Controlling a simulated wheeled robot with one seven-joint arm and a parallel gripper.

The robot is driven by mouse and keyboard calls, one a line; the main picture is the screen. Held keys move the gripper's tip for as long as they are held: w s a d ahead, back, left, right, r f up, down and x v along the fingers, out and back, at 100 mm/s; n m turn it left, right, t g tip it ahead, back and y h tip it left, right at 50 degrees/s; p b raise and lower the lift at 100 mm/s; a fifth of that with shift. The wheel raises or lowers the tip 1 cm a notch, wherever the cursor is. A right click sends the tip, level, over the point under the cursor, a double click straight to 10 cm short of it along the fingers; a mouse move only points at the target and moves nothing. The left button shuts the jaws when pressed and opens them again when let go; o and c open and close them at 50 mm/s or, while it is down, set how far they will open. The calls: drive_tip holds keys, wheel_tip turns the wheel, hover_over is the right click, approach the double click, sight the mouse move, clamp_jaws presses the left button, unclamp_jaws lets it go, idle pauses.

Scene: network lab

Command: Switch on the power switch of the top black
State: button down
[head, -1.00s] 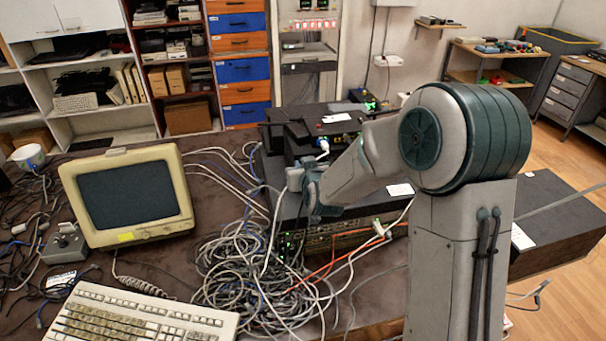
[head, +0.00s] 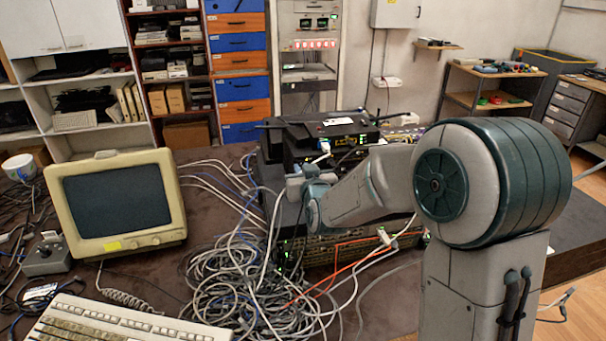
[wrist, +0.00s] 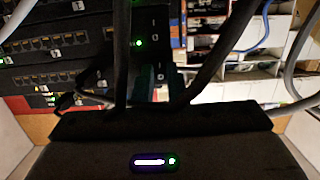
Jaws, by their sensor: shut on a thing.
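A stack of black network devices stands on the table. The top black device (head: 342,131) has a white label on its lid and a plug in its front. My gripper (head: 292,186) is low at the left front of the stack, by the lower black devices. In the wrist view my teal fingertips (wrist: 150,84) are close together against a black panel (wrist: 152,32) with a green light and small switch markings. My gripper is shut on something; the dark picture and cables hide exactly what. I cannot tell the power switch's position.
A tangle of cables (head: 235,270) lies in front of the stack, and dark cables (wrist: 205,65) cross close to my fingers. A beige monitor (head: 115,205) and keyboard (head: 120,322) are at the left. Port panels (wrist: 45,75) fill the wrist view's left.

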drive_tip(key=c, duration=1.4)
unclamp_jaws()
drive_tip(key=shift+c, duration=0.2)
drive_tip(key=b+v, duration=0.2)
drive_tip(key=v, duration=1.2)
drive_tip(key=s+d+f+m+g+h+p, duration=0.1)
drive_tip(key=s+d+f+g+h+p, duration=0.1)
drive_tip(key=s+d+g, duration=0.4)
drive_tip(key=s+d+f+m+g+h+p, duration=0.2)
drive_tip(key=s+d+g, duration=0.5)
drive_tip(key=s, duration=0.7)
drive_tip(key=shift+s+d+h, duration=0.25)
drive_tip(key=shift+d+h, duration=0.05)
drive_tip(key=shift+d, duration=0.35)
